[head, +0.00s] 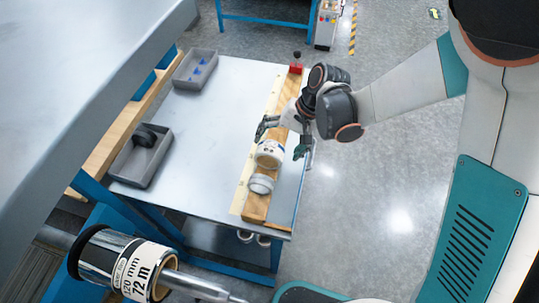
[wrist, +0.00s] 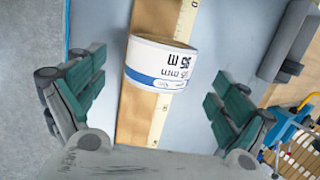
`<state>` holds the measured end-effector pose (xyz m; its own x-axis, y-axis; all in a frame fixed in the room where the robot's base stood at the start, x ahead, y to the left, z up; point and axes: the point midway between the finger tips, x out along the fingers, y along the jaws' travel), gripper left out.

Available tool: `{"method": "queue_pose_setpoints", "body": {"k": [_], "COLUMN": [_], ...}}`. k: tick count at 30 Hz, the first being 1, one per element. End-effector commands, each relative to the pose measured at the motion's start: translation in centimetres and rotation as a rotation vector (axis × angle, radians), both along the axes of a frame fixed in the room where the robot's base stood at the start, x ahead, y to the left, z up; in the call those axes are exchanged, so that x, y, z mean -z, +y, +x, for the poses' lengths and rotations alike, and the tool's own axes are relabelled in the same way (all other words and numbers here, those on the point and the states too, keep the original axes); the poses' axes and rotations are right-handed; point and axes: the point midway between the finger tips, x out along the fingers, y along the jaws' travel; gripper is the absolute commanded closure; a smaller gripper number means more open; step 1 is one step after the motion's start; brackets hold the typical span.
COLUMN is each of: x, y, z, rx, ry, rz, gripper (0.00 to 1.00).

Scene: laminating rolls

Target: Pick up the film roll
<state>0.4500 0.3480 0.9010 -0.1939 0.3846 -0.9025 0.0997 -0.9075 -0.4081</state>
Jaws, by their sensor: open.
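A white film roll with a blue band (head: 269,153) lies on a wooden rail on the table. In the wrist view the roll (wrist: 160,62) shows printed label text, upside down, and sits between my finger pads. My gripper (head: 281,141) is open, with one finger on each side of the roll. In the wrist view the gripper (wrist: 157,72) shows gaps between both green pads and the roll. A second, plainer white roll (head: 261,184) lies on the rail just nearer the front.
The wooden rail (head: 255,208) carries a ruler strip and a red-based knob (head: 296,65) at its far end. Grey bins (head: 195,82) and (head: 152,172) stand on the table's left. A large 72 m roll (head: 130,268) sits on a spindle in the foreground. The table's middle is clear.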

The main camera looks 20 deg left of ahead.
Motion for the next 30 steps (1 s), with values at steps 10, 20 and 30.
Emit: {"method": "queue_pose_setpoints", "body": {"k": [10, 20, 30], "x": [3.8, 4.6, 4.6], "y": [1.5, 1.9, 1.9], "z": [-0.9, -1.1, -1.1], "rx": [-0.001, -0.001, -0.001], "ry": [0.0, 0.0, 0.0], "rz": [0.001, 0.002, 0.002], "gripper": [0.07, 0.07, 0.59]}}
